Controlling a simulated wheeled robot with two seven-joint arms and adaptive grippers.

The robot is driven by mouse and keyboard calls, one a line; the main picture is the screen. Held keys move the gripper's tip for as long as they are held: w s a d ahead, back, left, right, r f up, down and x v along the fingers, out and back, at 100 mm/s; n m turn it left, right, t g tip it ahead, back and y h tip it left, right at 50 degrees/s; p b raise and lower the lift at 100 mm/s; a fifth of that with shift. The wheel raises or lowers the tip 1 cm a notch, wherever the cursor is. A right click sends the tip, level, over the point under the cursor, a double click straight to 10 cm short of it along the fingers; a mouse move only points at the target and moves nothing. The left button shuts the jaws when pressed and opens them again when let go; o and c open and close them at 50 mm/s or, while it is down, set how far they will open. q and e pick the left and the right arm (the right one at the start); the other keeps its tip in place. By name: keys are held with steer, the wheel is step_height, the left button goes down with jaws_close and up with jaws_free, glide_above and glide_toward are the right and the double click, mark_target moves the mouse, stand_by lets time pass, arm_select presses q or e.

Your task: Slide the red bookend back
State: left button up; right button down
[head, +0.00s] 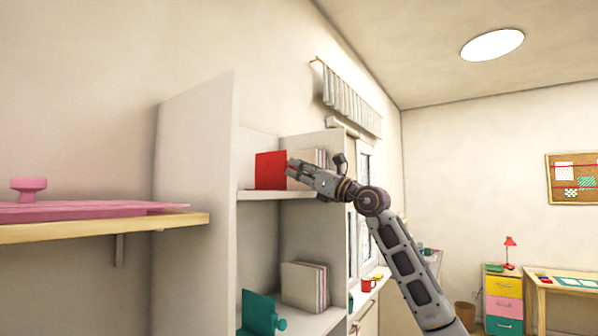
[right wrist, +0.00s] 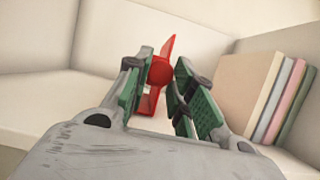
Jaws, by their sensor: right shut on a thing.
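The red bookend (head: 270,170) stands upright on the upper shelf (head: 262,195) of the white bookcase in the head view. My right gripper (head: 291,168) reaches it from the right, at its near side. In the right wrist view the red bookend (right wrist: 167,50) shows between the fingers, and its round red knob (right wrist: 159,71) is held there. My right gripper (right wrist: 160,80) is shut on the bookend's knob. My left gripper is in neither view.
Several books (head: 310,157) stand right of the bookend; they also show in the right wrist view (right wrist: 265,92). A teal bookend (head: 260,314) and more books (head: 304,286) are on the lower shelf. A wooden wall shelf (head: 100,228) with pink things is at left.

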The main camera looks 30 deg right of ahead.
steer(key=c, duration=1.6)
jaws_free()
steer(key=o, duration=0.4)
steer(key=shift+s+a+r, duration=0.1)
steer(key=shift+v, duration=5.95)
